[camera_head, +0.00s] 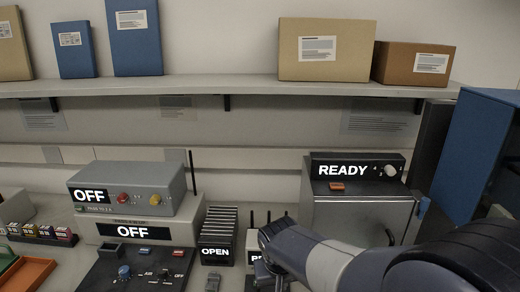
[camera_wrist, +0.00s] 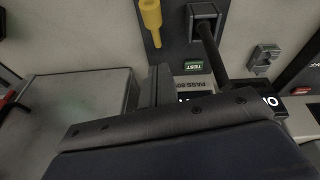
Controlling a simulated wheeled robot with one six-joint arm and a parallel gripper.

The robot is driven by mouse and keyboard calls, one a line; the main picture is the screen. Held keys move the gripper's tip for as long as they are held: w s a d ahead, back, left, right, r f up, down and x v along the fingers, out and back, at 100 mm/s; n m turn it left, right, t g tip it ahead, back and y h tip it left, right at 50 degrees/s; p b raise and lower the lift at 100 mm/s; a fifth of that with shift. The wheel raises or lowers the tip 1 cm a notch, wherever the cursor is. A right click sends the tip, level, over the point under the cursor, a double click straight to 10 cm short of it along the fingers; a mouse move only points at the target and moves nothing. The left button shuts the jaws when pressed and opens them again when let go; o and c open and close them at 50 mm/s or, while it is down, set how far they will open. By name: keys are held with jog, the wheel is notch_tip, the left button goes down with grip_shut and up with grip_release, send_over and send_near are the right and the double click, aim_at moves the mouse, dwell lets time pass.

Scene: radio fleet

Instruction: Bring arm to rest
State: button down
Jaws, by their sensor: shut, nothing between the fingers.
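My arm comes in from the lower right of the head view, and my gripper (camera_head: 268,270) is at its end, low over the bench. The fingertips are dark and partly hidden behind the wrist. In the wrist view the dark gripper body (camera_wrist: 180,130) fills the lower half. The gripper is shut and holds nothing. It is just in front of a small device with a partly hidden label and antennas (camera_head: 254,240). The arm is extended over the bench.
A grey cabinet marked READY (camera_head: 360,215) stands behind my arm. Left are a rack marked OPEN (camera_head: 217,236), two stacked boxes marked OFF (camera_head: 125,187), a dark control panel (camera_head: 135,270) and an orange tray (camera_head: 28,272). A blue panel (camera_head: 475,150) stands right. A shelf (camera_head: 210,86) holds boxes above.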

jog(key=shift+s+f+t+b, duration=0.3)
jog(key=shift+t+b, duration=0.1)
jog(key=shift+b, duration=0.45)
jog(key=a+t+b, duration=0.1)
jog(key=b, duration=0.4)
jog(key=shift+r+t, duration=0.1)
jog(key=shift+t, duration=0.2)
jog(key=s+r+t+b, duration=0.55)
jog(key=s+b, duration=0.45)
jog(key=b, duration=0.2)
jog(key=w+f+g+p, duration=0.4)
jog(key=w+g+p, duration=0.2)
jog(key=w+p, duration=0.4)
jog(key=p, duration=0.4)
jog(key=shift+d+f, duration=0.2)
jog(key=shift+f, duration=0.05)
